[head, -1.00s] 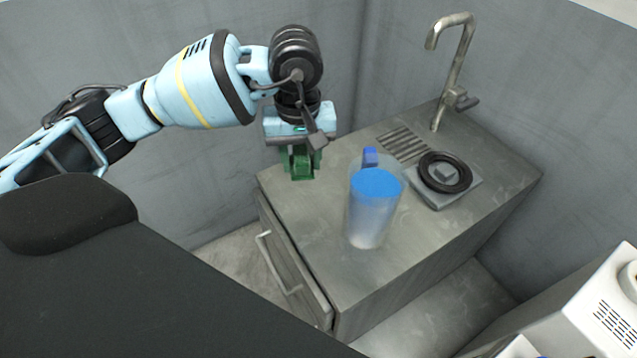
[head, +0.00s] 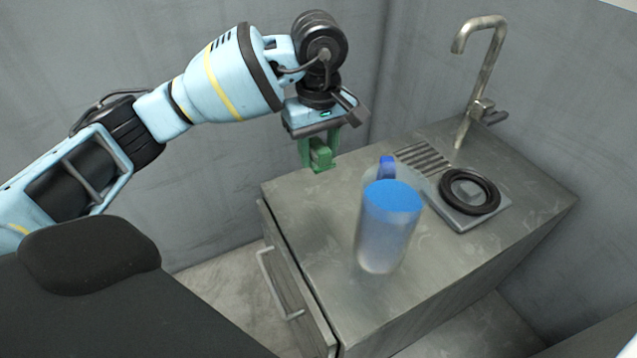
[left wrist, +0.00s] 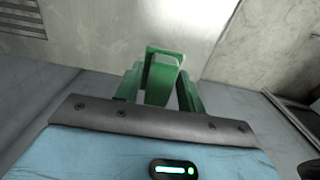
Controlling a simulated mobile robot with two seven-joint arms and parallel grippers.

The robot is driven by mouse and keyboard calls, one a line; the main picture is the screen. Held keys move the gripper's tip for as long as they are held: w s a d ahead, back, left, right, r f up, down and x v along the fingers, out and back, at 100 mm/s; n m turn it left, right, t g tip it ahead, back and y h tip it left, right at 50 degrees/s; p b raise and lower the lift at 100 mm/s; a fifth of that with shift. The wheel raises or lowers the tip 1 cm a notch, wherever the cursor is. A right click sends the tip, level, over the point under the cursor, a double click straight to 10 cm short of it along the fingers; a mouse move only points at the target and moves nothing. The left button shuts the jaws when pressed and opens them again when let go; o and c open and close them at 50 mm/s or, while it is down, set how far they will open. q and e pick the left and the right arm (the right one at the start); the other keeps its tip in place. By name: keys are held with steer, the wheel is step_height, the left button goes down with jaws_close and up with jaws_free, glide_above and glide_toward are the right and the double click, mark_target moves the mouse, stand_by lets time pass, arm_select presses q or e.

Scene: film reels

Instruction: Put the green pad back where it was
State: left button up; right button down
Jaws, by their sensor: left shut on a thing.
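My left gripper (head: 320,153) is at the back left of the metal counter (head: 310,215). Its green fingers are shut on the green pad (head: 320,157), a small block pointing down between them. In the left wrist view the pad (left wrist: 162,78) sits between the two fingers, with a counter surface beyond it. In the head view the pad's lower end overlaps the counter's back edge; I cannot tell whether it touches the top. My right gripper is not in view.
A clear jug with a blue lid (head: 390,225) stands on the counter to the right of the gripper. Behind it are a drain grille (head: 424,158), a grey plate with a black ring (head: 470,191) and a tap (head: 482,75). The counter's front left top is clear.

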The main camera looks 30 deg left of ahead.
mark_target(318, 193)
arm_select(q)
steer(key=shift+f, duration=3.9)
steer(key=shift+f, duration=0.45)
steer(key=o, duration=1)
steer(key=shift+o, duration=0.2)
steer(key=shift+r, duration=0.2)
steer(key=shift+r, duration=0.35)
step_height(318, 193, up, 7)
steer(key=shift+w+a+r, duration=0.1)
steer(key=shift+r, duration=0.05)
